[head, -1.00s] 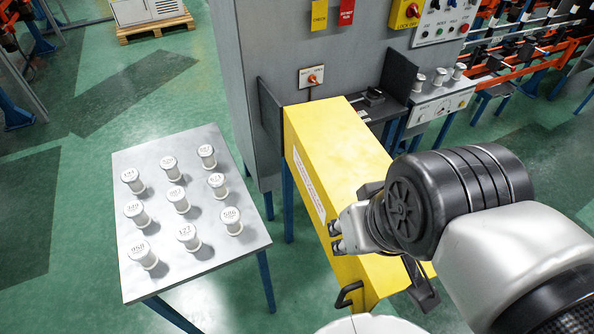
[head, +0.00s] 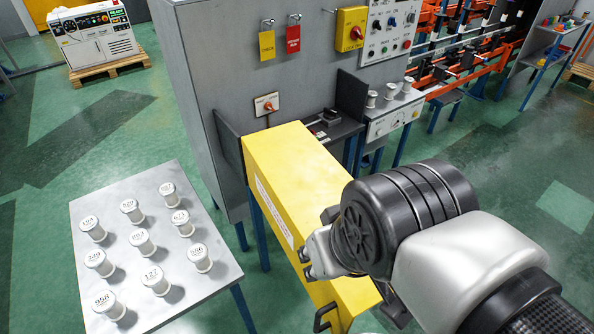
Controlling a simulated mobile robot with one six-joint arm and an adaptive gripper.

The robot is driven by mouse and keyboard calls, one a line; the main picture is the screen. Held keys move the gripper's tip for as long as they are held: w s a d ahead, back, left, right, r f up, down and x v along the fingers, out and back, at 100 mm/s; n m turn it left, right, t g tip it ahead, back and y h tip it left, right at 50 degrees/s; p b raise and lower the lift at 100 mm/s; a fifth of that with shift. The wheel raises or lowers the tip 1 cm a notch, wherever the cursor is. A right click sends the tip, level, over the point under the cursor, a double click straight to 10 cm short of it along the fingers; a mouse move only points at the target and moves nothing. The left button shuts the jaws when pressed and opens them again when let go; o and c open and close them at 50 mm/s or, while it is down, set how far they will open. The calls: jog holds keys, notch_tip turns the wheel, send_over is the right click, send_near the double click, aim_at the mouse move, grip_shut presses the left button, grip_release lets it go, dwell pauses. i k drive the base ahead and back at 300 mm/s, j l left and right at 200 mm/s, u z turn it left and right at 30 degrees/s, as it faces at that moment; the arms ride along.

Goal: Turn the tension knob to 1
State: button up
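No knob has a readable tension label. An orange knob (head: 268,106) sits on a small white plate on the grey cabinet, above the back of the yellow cover. A white panel (head: 393,121) with a small dial, too small to read, is on the front of the shelf to the right. My gripper (head: 307,264) is over the front part of the yellow cover, well apart from both. My own wrist hides much of it, and its opening does not show clearly.
The long yellow cover (head: 292,180) juts out from the grey cabinet (head: 225,60). A metal table (head: 205,293) with several numbered white spools stands at left. A control box (head: 390,30) with knobs and buttons is at upper right. Green floor is open at right.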

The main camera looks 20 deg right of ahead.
aim_at(329, 114)
jog(key=k+l, duration=0.1)
jog(key=l, duration=0.9)
jog(key=k+l, duration=0.1)
jog(key=l, duration=0.95)
jog(key=i+l, duration=0.3)
jog(key=i, duration=0.2)
jog(key=i+l, duration=0.25)
jog(key=i, duration=0.25)
jog(key=i+l, duration=0.3)
jog(key=i, duration=0.25)
jog(key=i+j, duration=0.1)
jog(key=i+z, duration=0.05)
